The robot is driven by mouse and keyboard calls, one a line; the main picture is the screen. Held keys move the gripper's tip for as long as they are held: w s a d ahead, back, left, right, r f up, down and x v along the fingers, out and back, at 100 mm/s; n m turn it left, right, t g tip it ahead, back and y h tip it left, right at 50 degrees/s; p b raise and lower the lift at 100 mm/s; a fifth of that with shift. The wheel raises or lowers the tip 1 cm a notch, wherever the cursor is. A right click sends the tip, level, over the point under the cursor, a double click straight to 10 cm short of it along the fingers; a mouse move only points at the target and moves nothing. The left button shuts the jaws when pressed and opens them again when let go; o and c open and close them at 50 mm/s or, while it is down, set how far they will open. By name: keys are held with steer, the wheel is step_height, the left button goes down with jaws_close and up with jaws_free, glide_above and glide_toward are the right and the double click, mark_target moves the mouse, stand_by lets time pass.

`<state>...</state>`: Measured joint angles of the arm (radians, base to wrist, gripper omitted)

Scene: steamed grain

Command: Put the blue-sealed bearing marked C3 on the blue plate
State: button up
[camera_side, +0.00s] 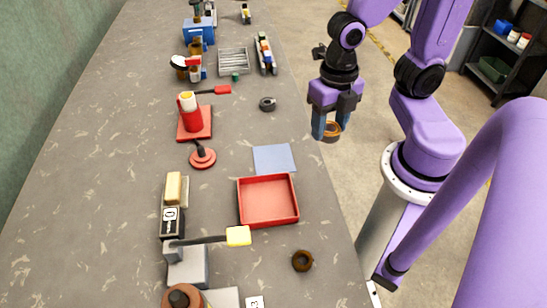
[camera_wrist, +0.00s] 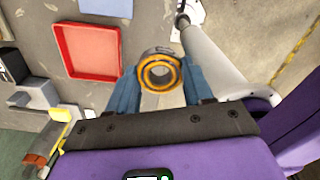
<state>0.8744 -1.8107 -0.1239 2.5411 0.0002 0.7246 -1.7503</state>
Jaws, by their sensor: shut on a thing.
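My gripper (camera_side: 330,128) is shut on a bearing with an orange ring on its face (camera_wrist: 160,71). In the side view the held bearing (camera_side: 332,132) shows orange-brown between the blue fingertips; it is in the air and appears beyond the bench's right edge. No C3 mark can be read on it. The flat blue plate (camera_side: 274,159) lies bare on the bench, left of and below my gripper in the side view. It also shows at the top of the wrist view (camera_wrist: 106,7). A dark bearing (camera_side: 267,104) and a brown ring-shaped bearing (camera_side: 302,261) lie on the bench.
An empty red tray (camera_side: 240,207) sits just below the blue plate in the side view. A red stand with a cylinder (camera_side: 191,115), a grey block with a yellow-ended arm (camera_side: 187,268) and a metal rack (camera_side: 233,62) stand on the bench. Bench surface around the plate is mostly clear.

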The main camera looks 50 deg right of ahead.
steer(key=shift+s+d+f+n, duration=0.1)
steer(key=shift+s+d+n, duration=0.2)
steer(key=shift+s, duration=0.2)
steer(key=shift+w+a+f, duration=0.7)
steer(key=shift+w+f, duration=0.7)
steer(key=shift+w, duration=1.65)
glide_above(273, 158)
steer(key=f, duration=0.6)
steer(key=shift+s+f, duration=0.2)
steer(key=shift+f, duration=0.2)
steer(key=shift+w+f, duration=0.2)
steer(key=shift+f, duration=1.5)
steer(key=shift+f, duration=0.1)
steer(key=o, duration=1.3)
steer(key=shift+c, duration=0.2)
